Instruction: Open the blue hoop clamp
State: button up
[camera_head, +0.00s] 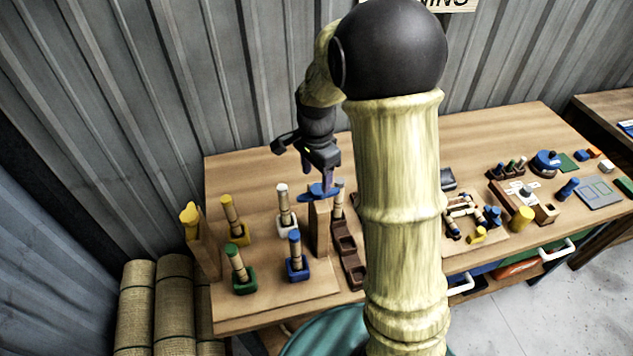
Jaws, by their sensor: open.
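The blue hoop clamp (314,193) appears as a small blue piece on top of an upright wooden post (319,230) on the bench. My gripper (327,184) points down right at the blue piece, with its fingers overlapping it in the view. The gripper is open. Whether the fingers touch the clamp, or stand around it, cannot be told. The fingers hide part of the clamp, and its exact position is too small to read.
A yellow piece (190,213) sits on another post at the left. Green (244,281), blue (297,268), yellow (236,235) and white (286,222) blocks with upright pegs stand around the clamp post. A dark slotted rack (349,262) is beside it. My arm hides the bench's middle.

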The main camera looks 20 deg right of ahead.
aim_at(316, 190)
notch_tip(316, 190, down, 4)
jog(key=shift+f+p, duration=0.2)
jog(key=shift+p, duration=0.2)
jog(key=c, duration=1)
